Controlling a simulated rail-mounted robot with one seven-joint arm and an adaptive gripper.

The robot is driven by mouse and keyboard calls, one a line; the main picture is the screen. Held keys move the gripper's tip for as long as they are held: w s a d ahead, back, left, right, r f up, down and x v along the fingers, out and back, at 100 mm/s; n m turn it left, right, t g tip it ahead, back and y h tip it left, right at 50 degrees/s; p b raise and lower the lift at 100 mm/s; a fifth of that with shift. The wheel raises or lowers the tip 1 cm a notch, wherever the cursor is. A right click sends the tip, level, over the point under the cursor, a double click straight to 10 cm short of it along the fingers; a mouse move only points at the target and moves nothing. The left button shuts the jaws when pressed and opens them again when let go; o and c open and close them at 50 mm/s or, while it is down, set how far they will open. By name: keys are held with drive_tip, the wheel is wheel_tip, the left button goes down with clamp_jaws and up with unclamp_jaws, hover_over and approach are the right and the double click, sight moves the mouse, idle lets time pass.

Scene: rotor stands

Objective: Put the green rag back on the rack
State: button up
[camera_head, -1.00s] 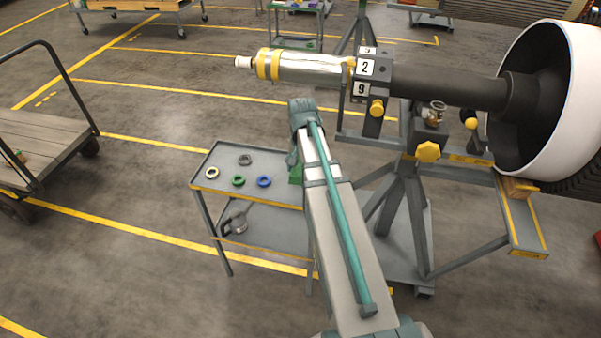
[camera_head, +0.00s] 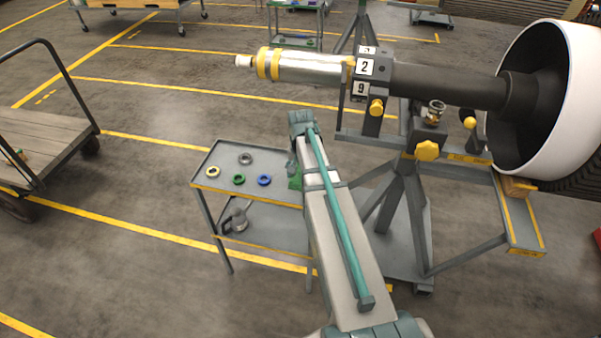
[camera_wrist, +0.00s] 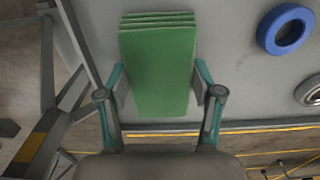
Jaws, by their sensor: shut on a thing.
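The green rag (camera_wrist: 158,68) is a folded stack of several layers in the wrist view. My gripper (camera_wrist: 159,85) has one finger on each side of it and is shut on it. In the head view a small part of the rag (camera_head: 296,180) shows beside my arm, at the right end of the grey cart top (camera_head: 222,160). My arm hides the rest of it and my gripper there. I cannot tell whether the rag touches the cart top. I cannot make out a rag rack for certain.
A metal rotor stand (camera_head: 412,220) is close on the right, with a dark shaft (camera_head: 445,84) above. A flatbed trolley (camera_head: 40,140) stands left.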

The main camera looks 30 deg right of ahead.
sight(300, 174)
drive_tip(key=o, duration=1.1)
wheel_tip(300, 174, up, 12)
drive_tip(key=b, duration=0.1)
drive_tip(key=shift+r, duration=0.15)
